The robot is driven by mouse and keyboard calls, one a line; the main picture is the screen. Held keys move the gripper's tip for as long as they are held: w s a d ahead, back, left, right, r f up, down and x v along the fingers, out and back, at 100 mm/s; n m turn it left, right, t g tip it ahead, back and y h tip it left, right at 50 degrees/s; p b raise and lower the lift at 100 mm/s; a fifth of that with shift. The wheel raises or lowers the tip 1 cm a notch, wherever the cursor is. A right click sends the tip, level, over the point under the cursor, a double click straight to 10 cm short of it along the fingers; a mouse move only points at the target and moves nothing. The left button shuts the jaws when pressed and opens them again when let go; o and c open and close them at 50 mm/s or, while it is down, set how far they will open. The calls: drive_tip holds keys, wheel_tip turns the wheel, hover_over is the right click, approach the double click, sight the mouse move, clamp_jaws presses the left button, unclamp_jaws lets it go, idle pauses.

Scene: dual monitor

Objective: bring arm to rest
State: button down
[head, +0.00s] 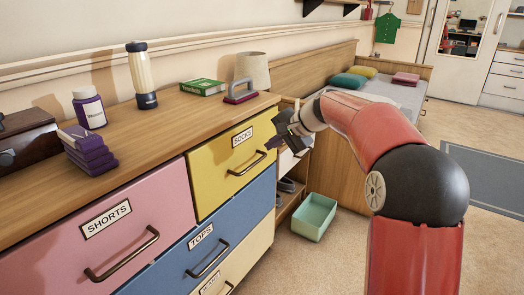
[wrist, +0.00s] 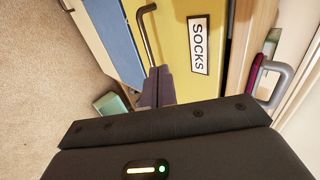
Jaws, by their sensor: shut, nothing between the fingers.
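My red arm reaches in from the right in the head view, bent at a dark joint. My gripper (head: 268,150) is at the right end of the dresser, in front of the yellow SOCKS drawer (head: 222,168). In the wrist view its fingers (wrist: 157,72) are together and empty, close to the drawer's bar handle (wrist: 146,30). I cannot tell whether they touch the handle. The SOCKS label (wrist: 199,45) is beside them. The drawer looks closed.
The dresser top (head: 150,125) holds a purple-labelled bottle (head: 89,110), a shaker (head: 142,80), a green book (head: 203,87), an iron-like tool (head: 240,95) and a lampshade (head: 252,70). A mint bin (head: 314,217) stands on the carpet. A bed (head: 385,93) is behind; carpet at right is open.

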drive_tip(key=s+d+r+n+h, duration=0.1)
drive_tip(key=s+d+n+h, duration=0.1)
drive_tip(key=s, duration=0.9)
drive_tip(key=s+d+r+n+h, duration=0.1)
drive_tip(key=s+d+n+h, duration=0.15)
drive_tip(key=s, duration=0.85)
drive_tip(key=s+d+f+n+h, duration=0.1)
drive_tip(key=s+d+f, duration=0.2)
drive_tip(key=s, duration=0.5)
drive_tip(key=s+d+f+n+h, duration=0.1)
drive_tip(key=s+d+f+h, duration=0.1)
drive_tip(key=s+f, duration=0.4)
drive_tip(key=s+d, duration=0.1)
drive_tip(key=s, duration=0.2)
drive_tip(key=shift+s+n, duration=0.2)
drive_tip(key=shift+n, duration=0.15)
